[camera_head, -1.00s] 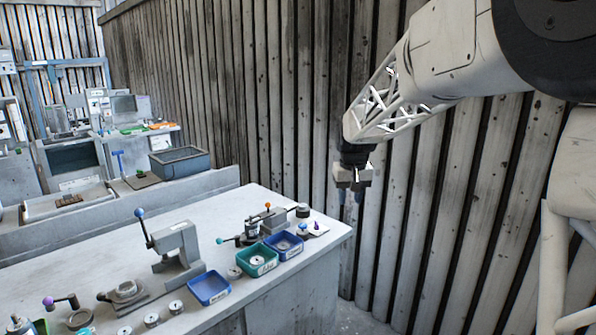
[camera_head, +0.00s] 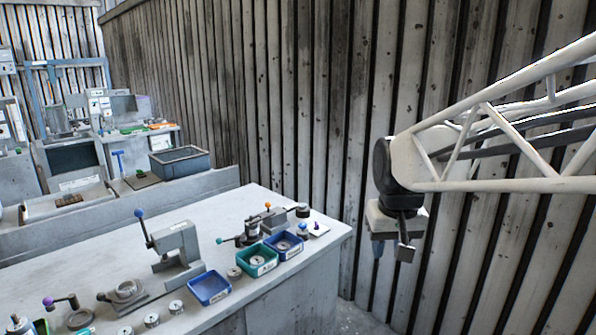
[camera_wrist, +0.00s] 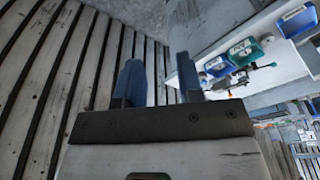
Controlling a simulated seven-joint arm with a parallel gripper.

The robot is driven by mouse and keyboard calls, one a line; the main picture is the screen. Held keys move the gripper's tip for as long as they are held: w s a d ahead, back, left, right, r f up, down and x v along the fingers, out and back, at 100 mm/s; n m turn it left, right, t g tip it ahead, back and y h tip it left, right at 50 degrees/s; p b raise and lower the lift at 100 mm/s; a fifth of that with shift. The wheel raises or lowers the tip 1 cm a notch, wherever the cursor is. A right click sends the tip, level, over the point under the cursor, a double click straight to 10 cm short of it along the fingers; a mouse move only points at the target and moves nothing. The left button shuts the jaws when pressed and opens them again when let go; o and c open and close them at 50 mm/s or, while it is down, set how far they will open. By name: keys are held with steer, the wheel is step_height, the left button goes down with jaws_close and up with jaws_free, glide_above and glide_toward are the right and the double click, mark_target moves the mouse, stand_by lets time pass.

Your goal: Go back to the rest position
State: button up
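My gripper (camera_head: 391,250) hangs in the air to the right of the workbench, in front of the plank wall and apart from everything. In the wrist view its two blue fingers (camera_wrist: 158,78) stand apart with an empty gap between them, so it is open and holds nothing. The wall planks show behind that gap.
The workbench (camera_head: 335,232) fills the lower left, with a lever press (camera_head: 178,250), blue bins (camera_head: 209,288), a green bin (camera_head: 257,260) and several small round parts. Its right corner lies left of my gripper. The plank wall (camera_head: 330,120) runs behind. Space around my gripper is free.

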steer(key=s+f, duration=0.3)
steer(key=s, duration=0.6)
steer(key=s+d+f, duration=0.1)
steer(key=s+f, duration=0.2)
steer(key=s, duration=0.6)
steer(key=shift+s+m+t, duration=0.15)
steer(key=shift+m+t, duration=0.15)
steer(key=shift+d, duration=0.1)
stand_by(0.6)
